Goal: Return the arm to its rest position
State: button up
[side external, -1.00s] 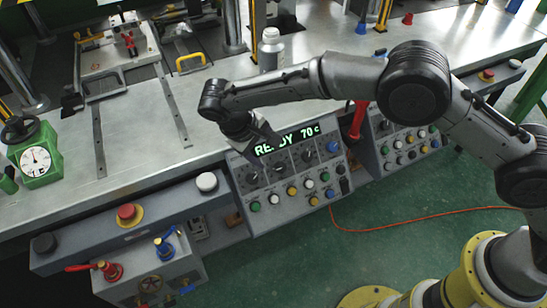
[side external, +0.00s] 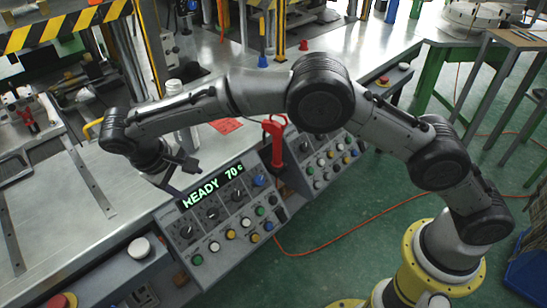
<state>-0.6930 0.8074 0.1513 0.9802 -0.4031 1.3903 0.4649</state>
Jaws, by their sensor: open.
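My gripper (side external: 180,177) is at the end of my bent arm, above the front edge of the metal bench (side external: 110,195) and left of the control panel. Its dark fingers point down and to the right, and nothing shows between them. It looks apart from the panel. The control panel (side external: 228,222) has a display (side external: 213,186) that reads "READY 70c", with knobs and coloured buttons below it. No rest position is marked in view.
A red lever (side external: 275,140) stands between two panel sections. A grey bottle (side external: 174,88) stands behind my forearm. A yellow-black striped bar (side external: 65,26) crosses the upper left. An orange cable (side external: 345,235) lies on the green floor. A white button (side external: 139,248) is at the bench front.

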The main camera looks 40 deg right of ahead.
jog(key=d+r+m+t+y, duration=0.1)
jog(key=d+r+m, duration=0.2)
jog(key=d+r, duration=1.15)
jog(key=s+d+r+m+t+y, duration=0.1)
jog(key=s+d+r+y, duration=0.1)
jog(key=s+d+r, duration=0.75)
jog(key=s+d+m+t, duration=0.1)
jog(key=s+d, duration=0.4)
jog(key=s, duration=0.8)
jog(key=s+f+n+t+y, duration=0.1)
jog(key=s+f, duration=0.7)
jog(key=f, duration=0.2)
jog(key=shift+s+a+y, duration=0.3)
jog(key=shift+s+y, duration=0.05)
jog(key=shift+y, duration=0.05)
